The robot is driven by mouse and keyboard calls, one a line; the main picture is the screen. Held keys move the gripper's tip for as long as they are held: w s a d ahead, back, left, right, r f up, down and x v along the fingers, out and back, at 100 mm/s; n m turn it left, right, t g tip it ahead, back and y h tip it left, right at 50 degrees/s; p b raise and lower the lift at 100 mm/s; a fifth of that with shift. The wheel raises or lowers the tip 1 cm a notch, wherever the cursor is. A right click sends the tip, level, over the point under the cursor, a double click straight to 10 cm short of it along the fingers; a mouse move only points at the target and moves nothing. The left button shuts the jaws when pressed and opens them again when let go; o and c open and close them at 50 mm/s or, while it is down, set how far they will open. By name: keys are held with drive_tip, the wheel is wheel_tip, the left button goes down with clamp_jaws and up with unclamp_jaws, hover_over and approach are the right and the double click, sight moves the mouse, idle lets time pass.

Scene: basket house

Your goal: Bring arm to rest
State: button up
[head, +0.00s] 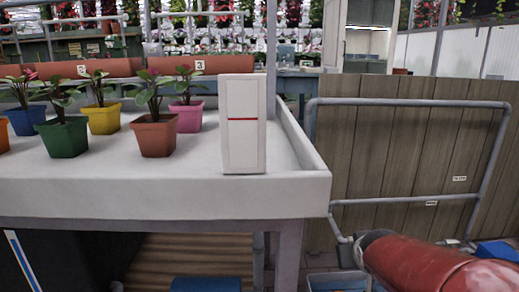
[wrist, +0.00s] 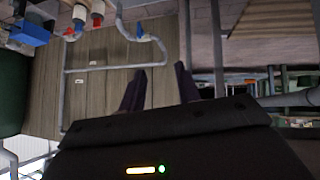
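My gripper (wrist: 160,72) shows in the wrist view as two dark fingers rising from a wide black body. The fingers stand apart and wooden panelling shows between them, with nothing held. The wrist view looks upside down. The gripper cannot be seen in the head view.
In the head view a white raised-edge table (head: 100,187) bears a white box (head: 243,125) with a red stripe and several potted plants, including one in a brown pot (head: 155,137). A grey pipe frame (head: 408,102) stands before a wooden wall (head: 400,140) at right. Blue crates lie low.

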drive_tip(key=s+a+r+g+y, duration=0.15)
drive_tip(key=s+a, duration=0.25)
drive_tip(key=s, duration=0.6)
drive_tip(key=s+a+g+y, duration=0.1)
drive_tip(key=s+a+g, duration=0.15)
drive_tip(key=s, duration=0.75)
wheel_tip(320, 180, up, 12)
drive_tip(key=p, duration=1.2)
drive_tip(key=shift+s+a+p, duration=0.25)
drive_tip(key=shift+a+p, duration=0.15)
drive_tip(key=shift+a, duration=0.05)
drive_tip(key=shift+r, duration=0.1)
